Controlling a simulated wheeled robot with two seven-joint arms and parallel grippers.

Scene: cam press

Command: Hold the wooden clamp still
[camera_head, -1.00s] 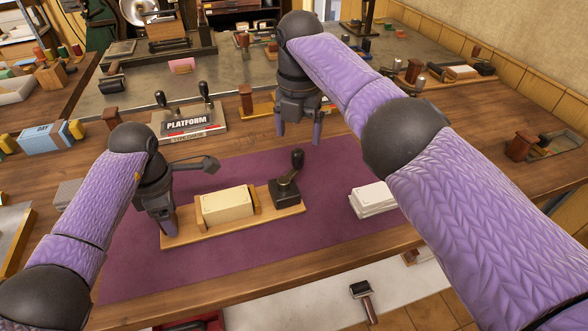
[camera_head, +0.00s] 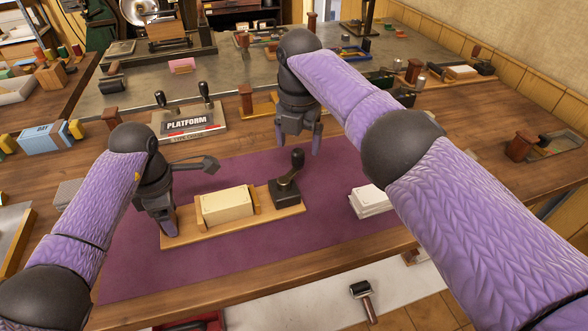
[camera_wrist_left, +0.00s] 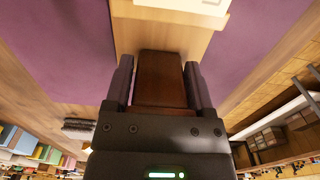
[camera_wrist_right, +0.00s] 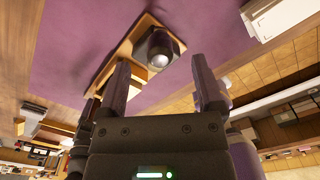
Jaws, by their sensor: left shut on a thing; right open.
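The wooden clamp (camera_head: 180,240) lies on the purple mat (camera_head: 130,270). It is a long board with a cream block (camera_head: 226,206) near its middle and a dark cam with an upright lever (camera_head: 290,175) at its right end. My left gripper (camera_head: 168,226) is shut on the brown wooden post (camera_wrist_left: 160,78) at the clamp's left end, with one finger on each side. My right gripper (camera_head: 299,138) is open and empty, above and behind the cam lever. The cam also shows beyond its fingers in the right wrist view (camera_wrist_right: 158,48).
A stack of white cards (camera_head: 370,200) lies right of the clamp. A blue box (camera_head: 43,138) is at the left. The mat's front part is clear.

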